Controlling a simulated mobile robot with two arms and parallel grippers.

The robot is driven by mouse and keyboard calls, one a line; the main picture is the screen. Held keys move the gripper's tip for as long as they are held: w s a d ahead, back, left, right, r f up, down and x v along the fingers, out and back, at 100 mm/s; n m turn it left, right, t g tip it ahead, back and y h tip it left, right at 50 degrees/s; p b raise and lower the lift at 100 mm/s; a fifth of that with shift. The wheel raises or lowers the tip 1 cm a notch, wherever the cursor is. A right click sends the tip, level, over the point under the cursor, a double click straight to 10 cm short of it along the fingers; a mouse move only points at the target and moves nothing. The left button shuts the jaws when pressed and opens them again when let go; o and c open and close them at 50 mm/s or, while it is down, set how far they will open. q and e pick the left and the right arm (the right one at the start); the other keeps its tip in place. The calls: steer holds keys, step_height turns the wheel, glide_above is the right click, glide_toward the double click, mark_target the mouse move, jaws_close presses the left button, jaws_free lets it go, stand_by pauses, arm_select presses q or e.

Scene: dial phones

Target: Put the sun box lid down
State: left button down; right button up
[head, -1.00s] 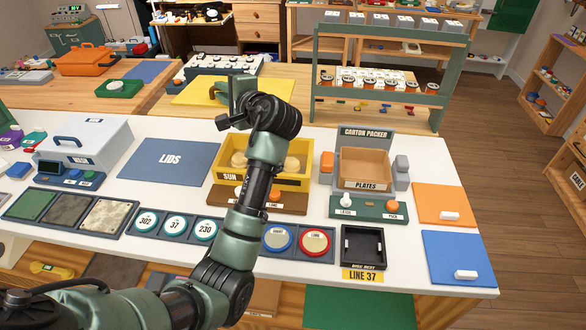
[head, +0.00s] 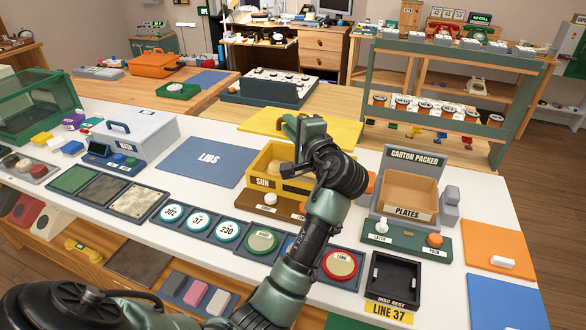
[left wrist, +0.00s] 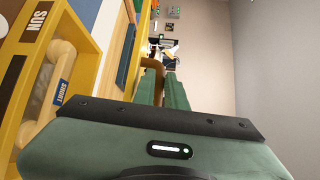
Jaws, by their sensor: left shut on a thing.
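The sun box lid is a flat yellow panel (head: 342,131) behind the open yellow sun box (head: 263,183) in the head view. The box, marked SUN, has a cream piece inside, partly hidden by my arm. The left wrist view shows the box's rim (left wrist: 80,25) and a cream handset (left wrist: 45,105) marked SHORT at the left. My left fingers (left wrist: 163,88) are close together there. The blue LIDS mat (head: 205,160) is bare. My right gripper is not in view.
The carton packer (head: 412,158) stands right of the box. A grey case (head: 135,135) stands left of the mat. A green rack (head: 440,75) with several dial units stands behind. Several discs lie in front, with an empty black disc rest (head: 393,280).

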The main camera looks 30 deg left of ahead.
arm_select(q)
step_height(320, 180, down, 8)
steer(key=shift+r, duration=0.1)
glide_above(291, 182)
steer(key=shift+f, duration=2.3)
steer(key=c, duration=1.5)
jaws_free()
steer(key=shift+o, duration=0.2)
steer(key=p+v, duration=0.2)
steer(key=v, duration=1)
